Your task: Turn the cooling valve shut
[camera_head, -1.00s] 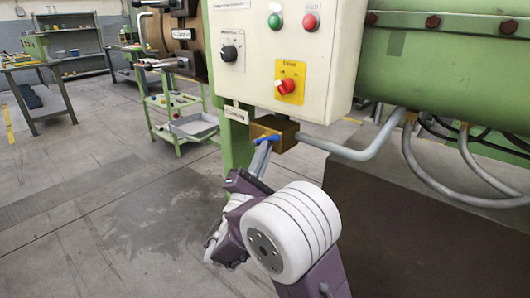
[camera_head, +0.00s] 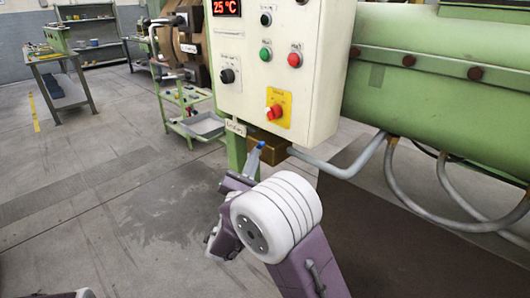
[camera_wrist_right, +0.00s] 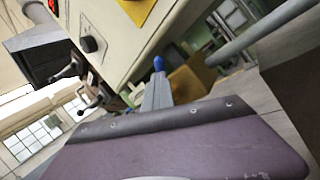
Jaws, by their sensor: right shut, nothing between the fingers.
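The cooling valve is a brass block (camera_head: 269,151) under the white control box, beside the label on the green post. Its blue lever (camera_head: 261,145) shows as a small narrow piece at the block's left front. My right gripper (camera_head: 255,155) is shut with its grey fingers pointing up at the lever. In the right wrist view the blue lever (camera_wrist_right: 158,63) shows just beyond the fingertips (camera_wrist_right: 157,78), with the brass block (camera_wrist_right: 188,82) to the right. I cannot tell whether the fingers touch the lever. My left gripper is out of view.
The control box (camera_head: 315,75) hangs just above, with a red switch on a yellow plate (camera_head: 274,110). A grey pipe (camera_head: 345,170) runs right from the valve. A green trolley (camera_head: 190,115) stands behind. The floor to the left is clear.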

